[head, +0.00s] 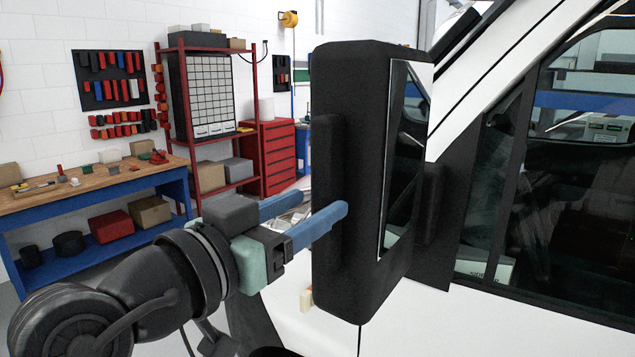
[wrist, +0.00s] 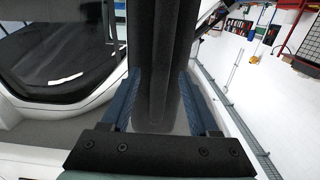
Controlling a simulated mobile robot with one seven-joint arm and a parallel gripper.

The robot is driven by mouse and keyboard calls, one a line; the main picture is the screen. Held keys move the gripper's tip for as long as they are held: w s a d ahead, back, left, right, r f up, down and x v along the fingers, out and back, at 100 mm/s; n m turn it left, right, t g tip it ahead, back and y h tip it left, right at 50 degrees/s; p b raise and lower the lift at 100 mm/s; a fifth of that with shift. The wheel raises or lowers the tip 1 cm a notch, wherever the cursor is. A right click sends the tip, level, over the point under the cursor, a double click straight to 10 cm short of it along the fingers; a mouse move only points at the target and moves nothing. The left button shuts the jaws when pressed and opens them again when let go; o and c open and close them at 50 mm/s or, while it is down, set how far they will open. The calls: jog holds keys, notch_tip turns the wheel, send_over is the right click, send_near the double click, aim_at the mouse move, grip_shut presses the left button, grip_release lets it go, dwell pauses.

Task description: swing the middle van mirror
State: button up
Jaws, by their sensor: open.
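The van mirror (head: 362,130) is a tall black housing with a reflective face (head: 400,150), standing out from the white van's door. An upright black grip bar (head: 327,150) runs along its left edge. My gripper (head: 328,203) is open at the lower part of this bar. In the wrist view the black upright part (wrist: 157,70) lies between my two fingers. I cannot tell whether either finger touches it. Only one mirror is in view.
The white van door (head: 420,310) and its dark window (head: 570,200) are close on the right. A blue workbench (head: 100,215) with tools, a red shelf rack (head: 212,160) and a red drawer cabinet (head: 277,160) stand farther back on the left.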

jog(key=shift+p+x, duration=0.3)
jog(key=shift+x, duration=0.85)
grip_shut()
dwell(0.6)
